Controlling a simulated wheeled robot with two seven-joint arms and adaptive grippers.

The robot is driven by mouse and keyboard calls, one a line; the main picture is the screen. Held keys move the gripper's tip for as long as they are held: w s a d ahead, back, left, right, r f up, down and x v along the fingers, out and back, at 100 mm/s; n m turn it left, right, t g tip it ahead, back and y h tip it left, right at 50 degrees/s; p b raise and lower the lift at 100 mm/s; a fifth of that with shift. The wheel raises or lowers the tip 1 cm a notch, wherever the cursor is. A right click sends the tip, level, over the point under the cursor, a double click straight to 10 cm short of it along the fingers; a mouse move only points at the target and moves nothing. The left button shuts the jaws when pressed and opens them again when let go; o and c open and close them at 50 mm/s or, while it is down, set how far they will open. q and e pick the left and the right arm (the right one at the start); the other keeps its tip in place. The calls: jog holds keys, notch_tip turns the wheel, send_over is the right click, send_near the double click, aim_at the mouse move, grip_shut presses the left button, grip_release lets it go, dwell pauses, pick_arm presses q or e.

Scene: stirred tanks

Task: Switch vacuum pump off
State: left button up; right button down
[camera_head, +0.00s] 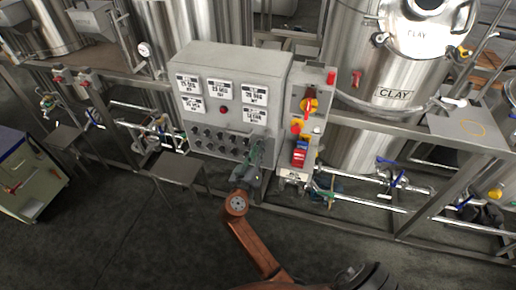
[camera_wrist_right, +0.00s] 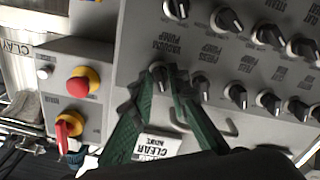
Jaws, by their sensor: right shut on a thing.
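The grey control panel (camera_head: 215,75) stands in the middle of the head view, with rows of black knobs below white displays. In the right wrist view the panel appears upside down, and the vacuum pump knob (camera_wrist_right: 158,70) sits by its label at the end of a row. My right gripper (camera_wrist_right: 158,80) has its green fingers closed around this knob. In the head view my right gripper (camera_head: 257,150) is at the panel's lower right, hiding some knobs. The knob's exact setting is hard to tell behind the fingers. My left gripper is not in view.
A narrower switch box (camera_head: 304,125) with red and yellow controls adjoins the panel on the right; its red emergency button (camera_wrist_right: 82,82) is close to my fingers in the wrist view. Steel tanks (camera_head: 345,60) stand behind, and pipes (camera_head: 360,195) run low. Open floor lies in front.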

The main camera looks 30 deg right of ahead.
jog(key=shift+f, duration=0.1)
dwell(0.5)
jog(key=c, duration=2.1)
grip_release()
